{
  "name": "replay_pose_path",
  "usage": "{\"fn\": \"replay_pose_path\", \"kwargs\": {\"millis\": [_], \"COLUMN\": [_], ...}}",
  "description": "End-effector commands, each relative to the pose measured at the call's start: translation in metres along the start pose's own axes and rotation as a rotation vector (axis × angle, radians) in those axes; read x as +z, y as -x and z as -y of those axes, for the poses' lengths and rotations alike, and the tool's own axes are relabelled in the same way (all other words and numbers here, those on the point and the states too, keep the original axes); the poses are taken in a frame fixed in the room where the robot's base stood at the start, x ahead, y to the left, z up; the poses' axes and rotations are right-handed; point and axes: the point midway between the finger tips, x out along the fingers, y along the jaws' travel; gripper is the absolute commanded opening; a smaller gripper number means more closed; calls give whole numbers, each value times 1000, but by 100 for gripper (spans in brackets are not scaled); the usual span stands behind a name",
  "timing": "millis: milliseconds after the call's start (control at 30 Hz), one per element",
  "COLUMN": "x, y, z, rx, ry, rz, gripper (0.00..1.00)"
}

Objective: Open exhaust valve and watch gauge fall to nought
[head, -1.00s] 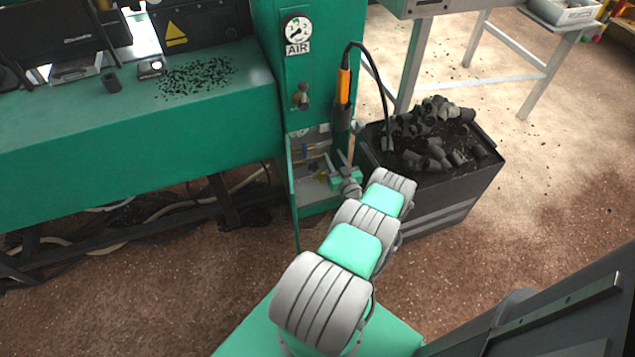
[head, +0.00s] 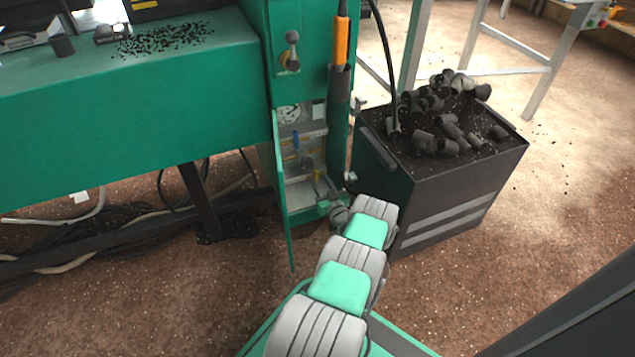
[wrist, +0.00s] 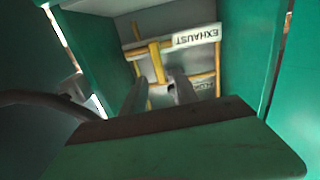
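The open green cabinet (head: 281,200) holds a round white gauge (head: 288,113) in the head view; its needle is too small to read. Below it are small pipes, a blue handle (head: 296,140) and yellow parts. In the wrist view an upside-down EXHAUST label (wrist: 197,36) sits beside yellow pipes and an upright yellow bar (wrist: 156,62), which may be the exhaust valve's lever. My gripper (wrist: 158,92) is open, its two fingers apart and pointing into the cabinet below the label. Nothing shows gripped. My gripper (head: 325,184) is at the cabinet's lower opening in the head view.
A dark bin (head: 440,190) heaped with grey plugs stands right of the cabinet. A green bench (head: 130,110) is at left. Cables lie on the floor under it.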

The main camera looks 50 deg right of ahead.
Motion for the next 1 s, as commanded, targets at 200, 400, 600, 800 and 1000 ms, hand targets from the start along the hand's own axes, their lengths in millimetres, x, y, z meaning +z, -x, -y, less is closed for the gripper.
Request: {"fn": "replay_pose_path", "kwargs": {"millis": [200,400,600,800,1000], "x": [2,0,0,0,0], "y": [-32,-35,-35,-35,-35], "z": [1,0,0,0,0], "rx": [-1,1,0,0,0], "ry": [1,-2,-1,-1,-1], "rz": [-1,0,0,0,0], "gripper": [35,35,26,9,0]}}
